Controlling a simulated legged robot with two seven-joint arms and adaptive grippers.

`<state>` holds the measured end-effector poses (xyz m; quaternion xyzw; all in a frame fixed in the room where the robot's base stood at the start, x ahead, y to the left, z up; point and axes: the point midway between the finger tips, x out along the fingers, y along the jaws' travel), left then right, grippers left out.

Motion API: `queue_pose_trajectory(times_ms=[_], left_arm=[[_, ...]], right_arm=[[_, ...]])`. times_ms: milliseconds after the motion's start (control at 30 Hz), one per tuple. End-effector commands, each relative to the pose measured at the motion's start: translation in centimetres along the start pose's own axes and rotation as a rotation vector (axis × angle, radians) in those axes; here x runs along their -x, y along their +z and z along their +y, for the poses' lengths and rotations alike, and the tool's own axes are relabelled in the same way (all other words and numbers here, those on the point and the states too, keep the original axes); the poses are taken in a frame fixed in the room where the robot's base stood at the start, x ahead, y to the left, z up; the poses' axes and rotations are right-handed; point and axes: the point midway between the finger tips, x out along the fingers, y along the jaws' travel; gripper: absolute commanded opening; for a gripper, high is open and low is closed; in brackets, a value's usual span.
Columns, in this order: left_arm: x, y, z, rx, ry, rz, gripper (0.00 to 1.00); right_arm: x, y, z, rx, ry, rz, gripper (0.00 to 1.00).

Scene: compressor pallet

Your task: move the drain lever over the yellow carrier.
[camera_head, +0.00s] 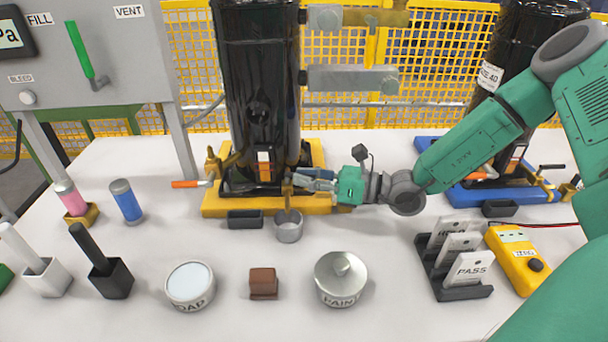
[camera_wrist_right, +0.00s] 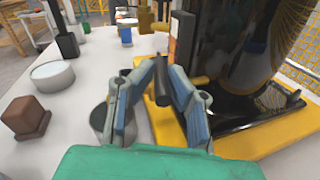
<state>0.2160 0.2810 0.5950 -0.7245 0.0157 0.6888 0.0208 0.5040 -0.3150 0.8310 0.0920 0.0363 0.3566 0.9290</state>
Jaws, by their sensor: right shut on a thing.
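The yellow carrier (camera_head: 225,207) lies under the black tank (camera_head: 262,100); its edge also shows in the wrist view (camera_wrist_right: 163,124). My right gripper (camera_head: 305,180) reaches in from the right at the carrier's front right part. In the wrist view its fingers (camera_wrist_right: 162,80) are closed on a dark lever handle (camera_wrist_right: 162,95), which I take as the drain lever. In the head view the fingers mostly hide this lever. A brass drain fitting (camera_head: 288,188) shows beside the fingertips, above a grey cup (camera_head: 289,230). My left gripper is not in view.
An orange-handled valve (camera_head: 187,184) stands out at the carrier's left. A black tray (camera_head: 245,219) sits beside the cup. A blue carrier (camera_head: 470,196) and tag rack (camera_head: 455,285) are right.

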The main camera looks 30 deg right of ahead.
Motion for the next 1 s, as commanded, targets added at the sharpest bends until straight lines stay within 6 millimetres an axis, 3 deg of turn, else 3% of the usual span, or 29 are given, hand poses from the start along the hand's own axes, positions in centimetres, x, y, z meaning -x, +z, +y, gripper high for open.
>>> queue_pose_trajectory(times_ms=[500, 1000], left_arm=[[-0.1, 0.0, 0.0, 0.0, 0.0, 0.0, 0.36], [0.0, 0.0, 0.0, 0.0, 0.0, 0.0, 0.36]], right_arm=[[-0.2, -0.4, 1.3, -0.002, -0.332, -0.065, 0.0], [-0.4, -0.3, 1.5, 0.001, -0.403, -0.081, 0.0]])
